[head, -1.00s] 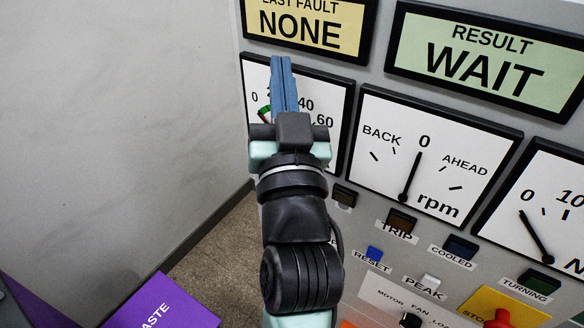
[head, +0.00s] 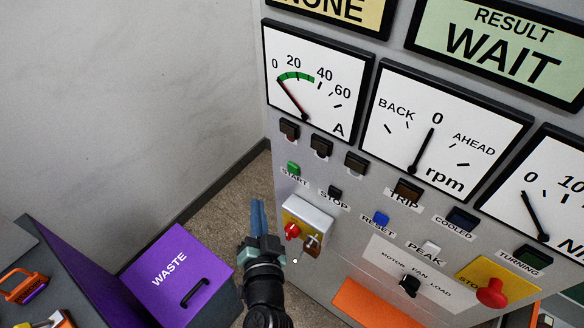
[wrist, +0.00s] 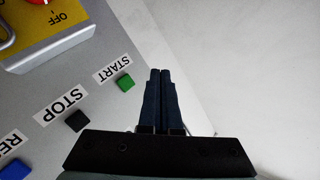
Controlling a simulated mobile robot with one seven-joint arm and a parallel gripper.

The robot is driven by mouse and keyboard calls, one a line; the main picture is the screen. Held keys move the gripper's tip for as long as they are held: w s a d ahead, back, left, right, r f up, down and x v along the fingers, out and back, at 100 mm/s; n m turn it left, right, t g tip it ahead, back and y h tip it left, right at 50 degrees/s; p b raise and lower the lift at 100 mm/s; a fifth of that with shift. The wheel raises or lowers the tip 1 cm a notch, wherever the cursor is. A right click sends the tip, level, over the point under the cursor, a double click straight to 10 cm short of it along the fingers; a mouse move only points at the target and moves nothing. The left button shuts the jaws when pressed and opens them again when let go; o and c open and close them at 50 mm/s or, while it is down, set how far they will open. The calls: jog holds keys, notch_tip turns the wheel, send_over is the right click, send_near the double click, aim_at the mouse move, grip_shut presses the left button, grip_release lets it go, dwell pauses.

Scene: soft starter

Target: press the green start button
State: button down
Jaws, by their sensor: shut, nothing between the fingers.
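The green start button (head: 293,168) is a small square button on the grey panel, with a START label just below it in the head view. It also shows in the wrist view (wrist: 125,83), just left of my fingers. My gripper (head: 258,205) is shut and empty, its blue fingers side by side. In the head view its tips are below and left of the button. In the wrist view the fingertips (wrist: 160,72) are to the right of the button and appear apart from it; the exact gap is hard to tell.
A black stop button (head: 335,192) and a blue reset button (head: 381,218) sit right of start. A yellow switch box (head: 308,214) with a red part and padlock juts out below. A red stop knob (head: 491,293) is lower right. A purple waste box (head: 172,250) stands left.

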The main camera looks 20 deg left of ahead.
jog(key=b, duration=0.2)
send_near(288, 167)
jog(key=w+a+f, duration=0.1)
jog(key=w+a, duration=0.2)
jog(key=a, duration=0.1)
jog(key=shift+w+d+f, duration=0.1)
jog(key=shift+w+d, duration=0.15)
jog(key=shift+w, duration=0.35)
jog(key=shift+w+b, duration=0.15)
jog(key=shift+b, duration=0.25)
dwell(1.1)
jog(key=shift+w+d, duration=0.15)
jog(key=shift+w, duration=0.1)
jog(key=shift+w+d+b, duration=0.2)
jog(key=shift+w+b, duration=0.2)
dwell(0.9)
jog(key=shift+s, duration=0.1)
jog(key=shift+s+a, duration=0.3)
jog(key=shift+s, duration=0.4)
jog(key=shift+s, duration=0.1)
